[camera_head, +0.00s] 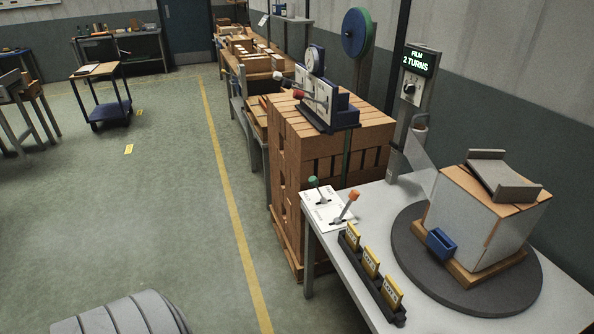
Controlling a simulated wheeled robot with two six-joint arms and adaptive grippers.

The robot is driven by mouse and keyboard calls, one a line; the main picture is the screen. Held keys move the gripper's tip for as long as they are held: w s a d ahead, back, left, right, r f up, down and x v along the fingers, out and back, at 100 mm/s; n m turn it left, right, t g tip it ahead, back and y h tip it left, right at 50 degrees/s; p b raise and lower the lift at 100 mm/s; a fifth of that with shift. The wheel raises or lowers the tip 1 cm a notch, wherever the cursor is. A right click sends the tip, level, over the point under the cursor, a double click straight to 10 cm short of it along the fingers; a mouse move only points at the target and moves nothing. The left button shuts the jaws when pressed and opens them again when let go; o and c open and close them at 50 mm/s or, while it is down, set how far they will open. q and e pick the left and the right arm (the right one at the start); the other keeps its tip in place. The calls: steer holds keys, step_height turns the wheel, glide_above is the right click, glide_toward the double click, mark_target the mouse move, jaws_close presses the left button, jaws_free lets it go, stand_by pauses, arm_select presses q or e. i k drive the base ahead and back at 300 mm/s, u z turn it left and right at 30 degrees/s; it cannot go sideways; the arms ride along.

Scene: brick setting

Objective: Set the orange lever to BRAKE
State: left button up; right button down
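The orange lever (353,196) stands on a white labelled plate at the far left corner of the grey table. Its shaft leans up and to the right from its slot. A green-knobbed lever (313,182) stands beside it, to the left and a little farther back. The lettering on the white plate (318,206) is too small to read, so I cannot tell which setting the orange lever is at. Neither of my grippers is in view.
A rack of yellow cards (371,263) stands just in front of the levers. A wrapped box (486,222) sits on a dark turntable (404,240) at right. A display post (415,80) reads "FILM 2 TURNS". Stacked bricks (295,170) rise behind the table. Floor at left is open.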

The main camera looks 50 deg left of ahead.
mark_target(354, 195)
steer(key=u, duration=1.1)
steer(key=k, duration=0.5)
steer(key=u, duration=0.95)
steer(key=i, duration=1.85)
steer(key=z, duration=2.6)
